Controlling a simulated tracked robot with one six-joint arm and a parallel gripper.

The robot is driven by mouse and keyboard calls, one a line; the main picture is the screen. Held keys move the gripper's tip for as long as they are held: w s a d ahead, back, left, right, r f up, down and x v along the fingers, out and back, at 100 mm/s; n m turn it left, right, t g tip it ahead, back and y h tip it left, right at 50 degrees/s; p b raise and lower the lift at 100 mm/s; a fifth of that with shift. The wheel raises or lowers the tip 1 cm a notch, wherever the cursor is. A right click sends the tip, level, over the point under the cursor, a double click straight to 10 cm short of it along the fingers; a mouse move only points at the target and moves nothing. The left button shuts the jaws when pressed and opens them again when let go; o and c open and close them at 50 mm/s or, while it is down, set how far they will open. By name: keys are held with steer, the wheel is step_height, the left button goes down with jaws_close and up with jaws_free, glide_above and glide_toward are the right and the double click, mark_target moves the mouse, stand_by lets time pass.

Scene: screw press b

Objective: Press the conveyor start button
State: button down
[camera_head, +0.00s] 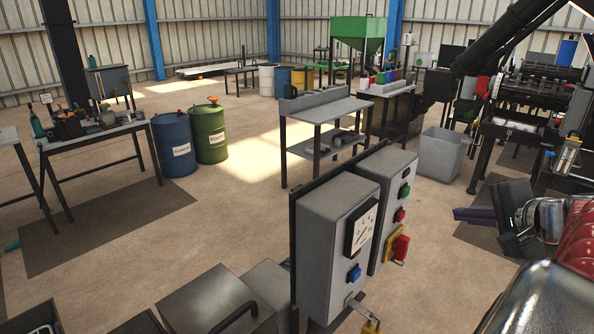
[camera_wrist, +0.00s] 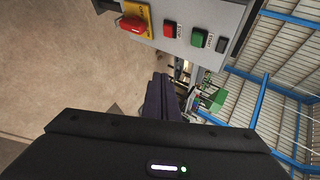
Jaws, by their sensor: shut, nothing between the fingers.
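A grey control box (camera_head: 395,215) stands on a post near the middle of the head view. Its face carries a green button (camera_head: 405,191), a red button (camera_head: 400,215) and a red knob on a yellow plate (camera_head: 399,247). In the wrist view the box shows sideways at the top, with the green button (camera_wrist: 200,36) right of the red button (camera_wrist: 169,28). The labels are too small to read. My gripper (camera_head: 456,214) is shut and empty, to the right of the box and apart from it. Its dark purple fingers also show in the wrist view (camera_wrist: 160,78), below the buttons.
A second grey box (camera_head: 325,245) with a dial (camera_head: 361,229) and a blue button (camera_head: 354,273) stands beside the control box on the left. A padlock hangs below it. A grey bin (camera_head: 440,155) and a workbench (camera_head: 325,108) stand behind.

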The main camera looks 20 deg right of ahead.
mark_target(407, 193)
steer(key=shift+w, duration=0.1)
stand_by(0.3)
steer(key=w+a, duration=0.4)
steer(key=w, duration=0.3)
steer(key=shift+w, duration=0.3)
stand_by(2.0)
steer(key=shift+w+a, duration=0.1)
steer(key=shift+w, duration=0.1)
steer(key=shift+w+a, duration=0.1)
steer(key=shift+w, duration=0.15)
steer(key=shift+w+a, duration=0.2)
steer(key=shift+w, duration=0.2)
stand_by(1.0)
stand_by(0.3)
steer(key=shift+s+d, duration=0.4)
steer(key=shift+s, duration=0.35)
